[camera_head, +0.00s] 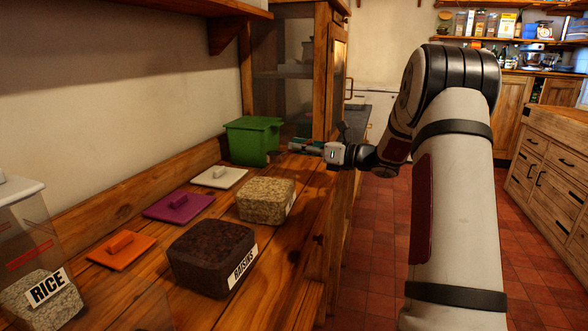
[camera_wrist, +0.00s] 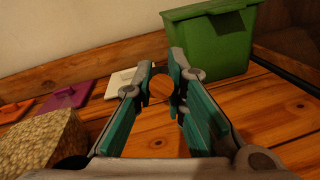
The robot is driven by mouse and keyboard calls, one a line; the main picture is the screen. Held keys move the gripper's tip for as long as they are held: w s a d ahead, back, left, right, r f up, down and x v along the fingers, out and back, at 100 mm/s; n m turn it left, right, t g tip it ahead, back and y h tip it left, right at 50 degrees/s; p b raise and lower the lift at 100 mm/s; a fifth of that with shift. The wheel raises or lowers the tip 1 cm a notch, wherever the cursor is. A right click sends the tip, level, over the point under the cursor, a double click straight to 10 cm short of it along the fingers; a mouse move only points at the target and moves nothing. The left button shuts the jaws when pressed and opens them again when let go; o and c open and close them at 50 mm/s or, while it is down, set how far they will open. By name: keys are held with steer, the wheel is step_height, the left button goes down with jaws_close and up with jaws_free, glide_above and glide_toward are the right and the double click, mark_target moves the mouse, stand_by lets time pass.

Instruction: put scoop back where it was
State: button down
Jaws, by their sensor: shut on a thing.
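My gripper (camera_head: 298,147) is over the wooden counter, just right of the green bin (camera_head: 252,141). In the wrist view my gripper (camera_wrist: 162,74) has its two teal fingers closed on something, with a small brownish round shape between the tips. I take this to be the scoop, but its outline is hard to make out and much of it is hidden by the fingers. The green bin (camera_wrist: 210,42) stands upright beyond the right finger, apart from it.
On the counter (camera_head: 130,290) lie a white lid (camera_head: 219,178), a purple lid (camera_head: 178,206) and an orange lid (camera_head: 121,248). A grainy block (camera_head: 265,199), a dark raisins block (camera_head: 208,258) and a clear rice container (camera_head: 30,235) stand nearby. A wooden cabinet (camera_head: 333,75) is behind.

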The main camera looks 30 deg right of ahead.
steer(key=shift+f+b, duration=0.65)
steer(key=shift+f, duration=1.9)
steer(key=shift+f, duration=0.1)
steer(key=c, duration=1.6)
jaws_free()
steer(key=shift+s+d, duration=0.2)
steer(key=shift+s, duration=0.05)
steer(key=p+v, duration=0.2)
steer(key=v, duration=0.9)
steer(key=shift+s, duration=0.3)
steer(key=shift+d, duration=0.1)
